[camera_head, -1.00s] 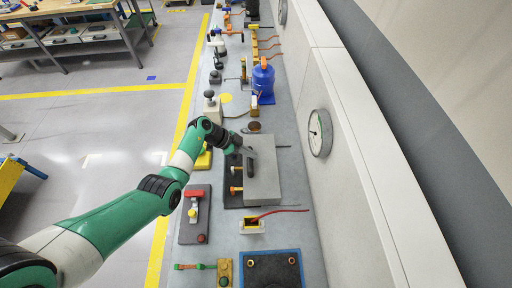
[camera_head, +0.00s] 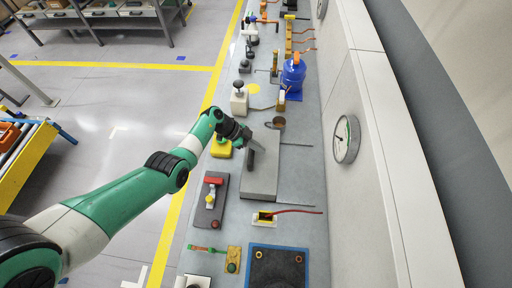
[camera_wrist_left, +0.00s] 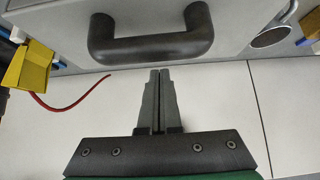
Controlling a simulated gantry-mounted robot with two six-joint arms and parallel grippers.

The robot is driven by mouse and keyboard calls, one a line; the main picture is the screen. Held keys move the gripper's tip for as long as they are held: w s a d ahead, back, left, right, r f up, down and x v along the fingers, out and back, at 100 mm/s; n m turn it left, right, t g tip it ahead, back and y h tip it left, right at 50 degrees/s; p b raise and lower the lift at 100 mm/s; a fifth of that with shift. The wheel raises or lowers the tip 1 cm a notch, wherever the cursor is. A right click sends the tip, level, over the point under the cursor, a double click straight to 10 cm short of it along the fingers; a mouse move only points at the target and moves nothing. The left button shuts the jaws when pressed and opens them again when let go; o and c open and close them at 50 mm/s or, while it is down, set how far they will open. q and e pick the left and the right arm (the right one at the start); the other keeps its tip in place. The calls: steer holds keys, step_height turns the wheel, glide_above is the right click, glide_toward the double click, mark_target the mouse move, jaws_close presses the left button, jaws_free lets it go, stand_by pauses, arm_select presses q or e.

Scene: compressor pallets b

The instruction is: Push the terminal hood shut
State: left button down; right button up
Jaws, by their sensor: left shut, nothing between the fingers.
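My left gripper (camera_head: 257,145) is over the hood near the handle. The left wrist view shows its fingers (camera_wrist_left: 159,72) shut and empty, just beyond the handle's edge; I cannot tell whether they touch the hood. My right gripper is not in view.
A copper-coloured cup (camera_head: 279,122) is behind. The wall gauge (camera_head: 345,139) is at right.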

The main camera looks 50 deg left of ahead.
arm_select(q)
steer(key=r, duration=0.1)
steer(key=r+p, duration=0.1)
steer(key=p, duration=0.1)
steer(key=shift+w+d+r, duration=0.2)
steer(key=shift+w+r, duration=0.05)
steer(key=shift+r, duration=0.15)
steer(key=p+v, duration=0.2)
steer(key=v, duration=0.5)
steer(key=shift+s+a+f+p, duration=0.15)
steer(key=shift+s+a+p, duration=0.15)
steer(key=shift+s+p, duration=0.15)
